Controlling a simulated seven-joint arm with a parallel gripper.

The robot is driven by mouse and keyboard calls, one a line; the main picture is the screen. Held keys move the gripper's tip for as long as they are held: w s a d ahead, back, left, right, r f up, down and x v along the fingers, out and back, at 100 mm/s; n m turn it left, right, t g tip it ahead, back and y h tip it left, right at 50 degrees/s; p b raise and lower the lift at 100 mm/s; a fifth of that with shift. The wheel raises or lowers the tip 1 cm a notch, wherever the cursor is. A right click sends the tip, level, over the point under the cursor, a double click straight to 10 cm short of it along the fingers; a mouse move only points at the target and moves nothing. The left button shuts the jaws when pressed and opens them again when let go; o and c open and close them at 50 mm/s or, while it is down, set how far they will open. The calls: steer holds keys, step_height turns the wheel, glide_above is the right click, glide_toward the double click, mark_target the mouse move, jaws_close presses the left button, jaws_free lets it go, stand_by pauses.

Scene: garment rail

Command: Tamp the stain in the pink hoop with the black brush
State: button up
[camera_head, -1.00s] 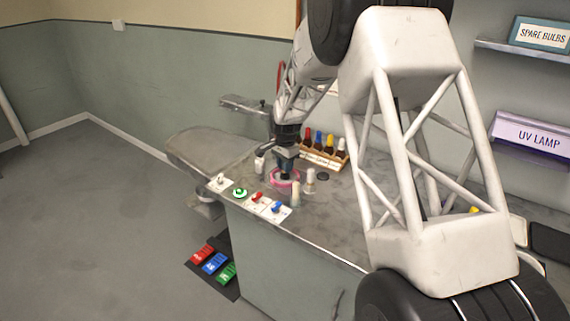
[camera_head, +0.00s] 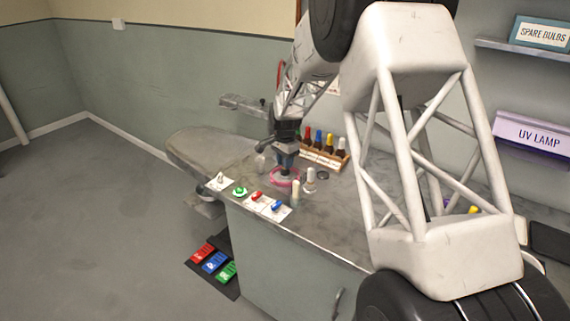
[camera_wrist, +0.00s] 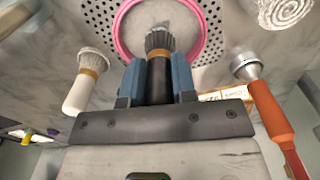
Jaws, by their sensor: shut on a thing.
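The pink hoop (camera_head: 272,181) lies on the worktop, and it also shows at the top of the wrist view (camera_wrist: 121,22). My gripper (camera_wrist: 158,80) is shut on the black brush (camera_wrist: 159,42), whose handle sits between the blue jaws and whose grey bristles point into the hoop. In the head view my gripper (camera_head: 286,160) is right above the hoop. The cloth inside the hoop is pale with dark perforations around it in the wrist view. I cannot make out the stain; the brush may cover it. I cannot tell whether the bristles touch the cloth.
A white-handled brush (camera_wrist: 83,85) stands left of my gripper, and an orange-handled tool (camera_wrist: 268,108) is at the right. A rack of bottles (camera_head: 325,148) stands behind the hoop. Small coloured knobs (camera_head: 257,196) line the front edge. An ironing-board-like arm (camera_head: 205,155) extends left.

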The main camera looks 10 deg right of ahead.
steer(key=shift+r, duration=0.1)
stand_by(0.4)
steer(key=shift+r, duration=2.9)
steer(key=shift+d, duration=0.1)
